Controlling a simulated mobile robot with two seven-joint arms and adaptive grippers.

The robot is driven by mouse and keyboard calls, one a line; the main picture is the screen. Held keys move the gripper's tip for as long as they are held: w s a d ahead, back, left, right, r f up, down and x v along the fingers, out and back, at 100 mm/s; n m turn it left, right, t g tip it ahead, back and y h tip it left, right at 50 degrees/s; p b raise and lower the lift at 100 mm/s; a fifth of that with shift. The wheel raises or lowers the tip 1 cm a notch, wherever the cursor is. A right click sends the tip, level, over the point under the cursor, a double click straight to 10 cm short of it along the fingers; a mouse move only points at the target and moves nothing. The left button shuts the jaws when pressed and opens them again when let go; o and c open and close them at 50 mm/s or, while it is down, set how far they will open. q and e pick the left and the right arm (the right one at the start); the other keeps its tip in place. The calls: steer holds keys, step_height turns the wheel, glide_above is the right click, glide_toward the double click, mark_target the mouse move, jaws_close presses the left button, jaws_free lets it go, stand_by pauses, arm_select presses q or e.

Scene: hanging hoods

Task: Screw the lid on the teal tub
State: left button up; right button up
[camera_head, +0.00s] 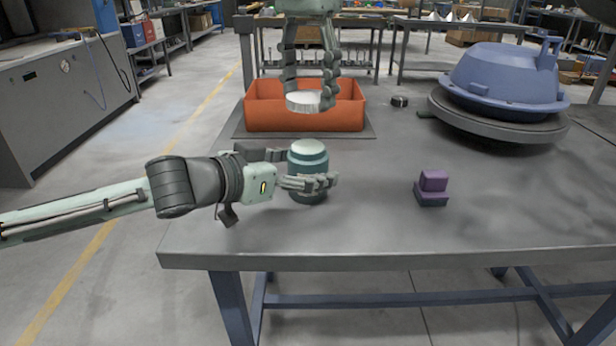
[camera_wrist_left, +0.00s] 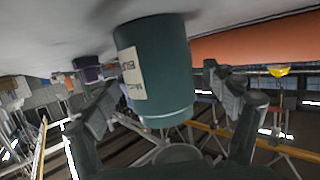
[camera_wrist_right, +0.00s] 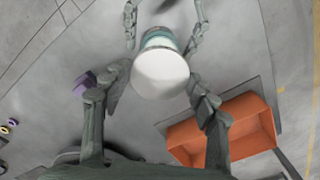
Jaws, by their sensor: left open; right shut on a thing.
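The teal tub (camera_head: 307,170) stands upright near the table's front left, its pale top facing up. In the left wrist view the tub (camera_wrist_left: 158,60) appears upside down, with a light label on its side. My left gripper (camera_head: 309,168) is open, with its fingers on either side of the tub. My right gripper (camera_head: 308,95) is shut on the white lid (camera_head: 304,102) and holds it in the air above the tub, with a visible gap between. In the right wrist view the lid (camera_wrist_right: 160,74) covers much of the tub (camera_wrist_right: 158,38).
An orange bin (camera_head: 350,112) on a dark mat stands behind the tub. A purple block (camera_head: 433,182) sits to the right, and a large blue hood (camera_head: 505,78) lies on the back right. A small dark round part (camera_head: 400,101) is near the bin. The front right tabletop is clear.

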arm_select(q)
steer(key=shift+w+d+f, duration=0.1)
steer(key=shift+w+d, duration=0.15)
steer(key=c, duration=1.8)
arm_select(e)
glide_above(307, 146)
steer(key=shift+f, duration=2.45)
steer(key=shift+f, duration=0.1)
steer(key=shift+f, duration=0.8)
steer(key=shift+f, duration=0.6)
